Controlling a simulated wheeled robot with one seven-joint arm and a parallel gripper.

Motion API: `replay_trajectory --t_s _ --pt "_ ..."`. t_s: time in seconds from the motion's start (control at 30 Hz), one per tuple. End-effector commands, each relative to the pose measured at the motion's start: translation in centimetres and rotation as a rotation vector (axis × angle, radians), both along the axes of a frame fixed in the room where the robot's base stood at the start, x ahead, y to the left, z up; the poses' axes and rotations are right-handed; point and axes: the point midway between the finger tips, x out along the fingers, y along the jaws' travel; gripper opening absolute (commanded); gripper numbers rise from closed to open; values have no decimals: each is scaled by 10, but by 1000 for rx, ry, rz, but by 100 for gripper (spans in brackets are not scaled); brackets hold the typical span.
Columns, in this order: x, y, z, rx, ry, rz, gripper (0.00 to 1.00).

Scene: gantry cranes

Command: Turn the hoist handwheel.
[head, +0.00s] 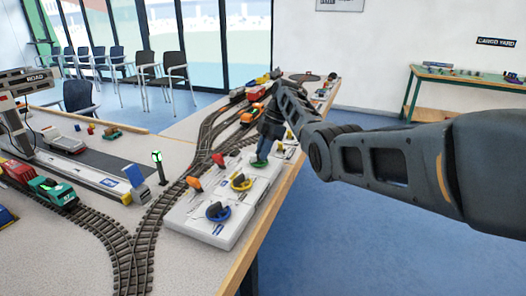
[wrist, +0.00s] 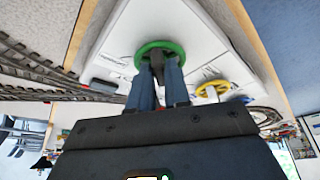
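A white control panel (head: 204,236) on the table's right edge carries several coloured handwheels with dark grips. The blue handwheel (head: 225,213) is nearest, then the yellow handwheel (head: 248,184), then the green handwheel (head: 259,162). I cannot read which label says hoist. My gripper (head: 265,146) points down at the green handwheel. In the wrist view, the green handwheel (wrist: 177,47) lies at the fingertips (wrist: 160,67). The fingers stand on both sides of its dark central grip and appear closed on it. The yellow handwheel (wrist: 229,87) is beside, apart from the fingers.
Orange and red levers (head: 194,184) stand along the panel's left side. Railway track (head: 150,222) runs left of the panel. Open blue floor (head: 370,245) lies to the right.

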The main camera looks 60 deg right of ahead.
Motion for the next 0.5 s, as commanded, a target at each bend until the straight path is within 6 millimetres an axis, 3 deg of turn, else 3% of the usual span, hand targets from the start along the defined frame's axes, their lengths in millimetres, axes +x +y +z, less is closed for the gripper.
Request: replay_trajectory --t_s 0.2,0.5 --pt "0 0 0 0 0 -1 38" --pt "0 -1 4 0 0 -2 38"
